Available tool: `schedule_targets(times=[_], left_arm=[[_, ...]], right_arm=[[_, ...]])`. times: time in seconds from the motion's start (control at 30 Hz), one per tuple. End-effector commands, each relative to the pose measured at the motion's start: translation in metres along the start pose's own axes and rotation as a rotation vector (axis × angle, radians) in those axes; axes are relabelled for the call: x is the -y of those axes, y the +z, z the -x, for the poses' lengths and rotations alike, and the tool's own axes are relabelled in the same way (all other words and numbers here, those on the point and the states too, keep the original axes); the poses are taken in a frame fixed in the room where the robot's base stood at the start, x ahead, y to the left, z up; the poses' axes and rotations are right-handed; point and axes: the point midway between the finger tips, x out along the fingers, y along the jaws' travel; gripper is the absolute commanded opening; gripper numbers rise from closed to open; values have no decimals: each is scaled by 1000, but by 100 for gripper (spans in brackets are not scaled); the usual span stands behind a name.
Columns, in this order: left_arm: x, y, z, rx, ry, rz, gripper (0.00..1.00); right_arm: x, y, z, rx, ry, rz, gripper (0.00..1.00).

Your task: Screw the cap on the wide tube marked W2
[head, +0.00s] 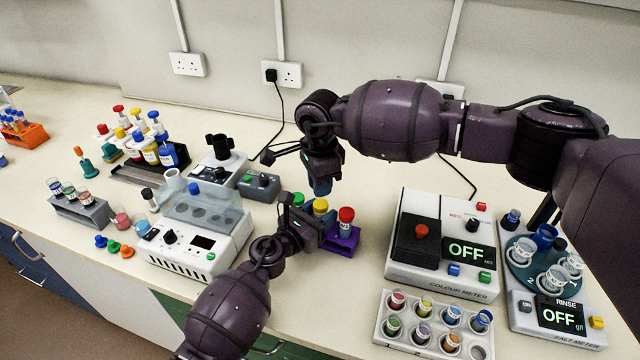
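I cannot read a W2 mark on any tube. A purple rack (340,239) stands mid-bench and holds a red-capped tube (346,217), with a yellow cap (320,206) and a green cap (297,199) in line to its left. My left gripper (305,226) is low, in front of the yellow and green caps, and hides what is below them. My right gripper (322,186) points down just above the yellow cap; something bluish shows at its tip. Neither grip shows clearly. Loose blue (101,241), green (113,246) and orange (127,251) caps lie at the front left.
A grey rack (92,214) of labelled tubes and a white block device (205,240) stand left. The colour meter (440,275), a white tray of small pots (392,335) and the salt meter (570,335) stand right. Dropper bottles (150,150) stand at the back left.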

Motion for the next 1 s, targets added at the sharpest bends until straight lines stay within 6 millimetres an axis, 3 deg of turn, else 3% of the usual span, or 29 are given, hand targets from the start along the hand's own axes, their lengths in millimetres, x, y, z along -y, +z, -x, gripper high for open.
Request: schedule_targets(times=[0.07,0.47,1.0], left_arm=[[0,0,0,0,0,0,58],[-1,-1,9,-1,1,0,58],[0,-1,95,-1,0,0,58]], right_arm=[[0,0,0,0,0,0,17],[0,0,1,0,0,0,17],[0,0,0,0,0,0,17]])
